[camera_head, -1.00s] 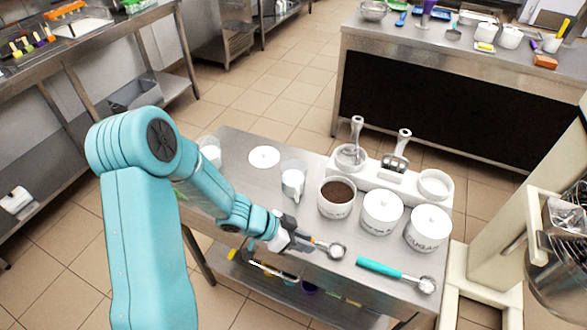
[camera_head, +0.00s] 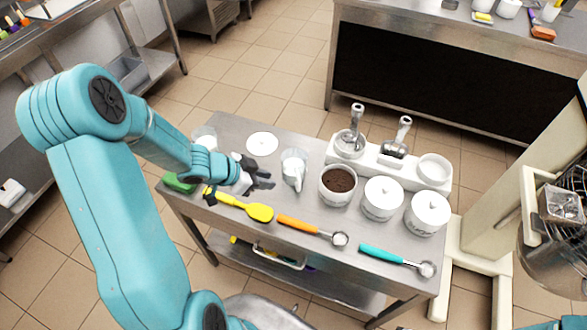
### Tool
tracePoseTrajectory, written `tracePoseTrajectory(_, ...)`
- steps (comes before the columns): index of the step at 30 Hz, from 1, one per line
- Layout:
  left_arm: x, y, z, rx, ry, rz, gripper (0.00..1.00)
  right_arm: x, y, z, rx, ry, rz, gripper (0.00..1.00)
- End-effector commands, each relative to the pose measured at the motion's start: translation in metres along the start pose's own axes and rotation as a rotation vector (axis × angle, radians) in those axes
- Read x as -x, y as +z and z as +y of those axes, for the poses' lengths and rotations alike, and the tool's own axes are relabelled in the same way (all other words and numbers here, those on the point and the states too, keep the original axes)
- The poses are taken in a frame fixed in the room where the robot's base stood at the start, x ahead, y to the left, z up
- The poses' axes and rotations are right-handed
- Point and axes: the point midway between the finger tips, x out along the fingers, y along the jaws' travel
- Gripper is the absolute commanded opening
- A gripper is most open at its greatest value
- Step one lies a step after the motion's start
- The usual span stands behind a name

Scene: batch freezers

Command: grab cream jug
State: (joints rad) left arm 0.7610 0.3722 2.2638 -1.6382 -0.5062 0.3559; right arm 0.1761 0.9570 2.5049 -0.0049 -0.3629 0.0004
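A clear jug with white contents (camera_head: 294,165) stands upright on the steel table, left of the bowl of brown powder. My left gripper (camera_head: 268,174) is just left of this jug, its dark fingers apart and pointing at it. The gripper looks open and empty, with a small gap to the jug. A second clear vessel with white in it (camera_head: 205,134) stands farther left, partly hidden behind my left arm. I cannot tell from labels which one holds cream. My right gripper is not in view.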

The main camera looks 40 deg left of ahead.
Motion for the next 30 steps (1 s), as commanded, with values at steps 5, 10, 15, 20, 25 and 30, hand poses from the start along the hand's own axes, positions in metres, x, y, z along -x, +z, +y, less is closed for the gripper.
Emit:
tracePoseTrajectory(5,-0.05,0.003,0.001,-0.003,0.007,0.0,0.22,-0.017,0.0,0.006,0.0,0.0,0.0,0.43)
tracePoseTrajectory(10,-0.08,0.001,-0.001,-0.003,0.006,-0.001,0.22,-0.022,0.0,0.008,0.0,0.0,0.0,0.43)
tracePoseTrajectory(15,-0.092,0.0,-0.003,-0.003,0.004,0.0,0.22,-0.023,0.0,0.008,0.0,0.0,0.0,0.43)
tracePoseTrajectory(20,-0.116,0.001,-0.003,-0.002,0.006,0.0,0.22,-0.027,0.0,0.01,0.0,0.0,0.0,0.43)
tracePoseTrajectory(25,-0.139,0.0,-0.003,-0.003,0.005,-0.001,0.22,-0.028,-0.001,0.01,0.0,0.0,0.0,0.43)
tracePoseTrajectory(30,-0.145,0.0,-0.004,-0.003,0.003,0.0,0.22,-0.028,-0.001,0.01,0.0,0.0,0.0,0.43)
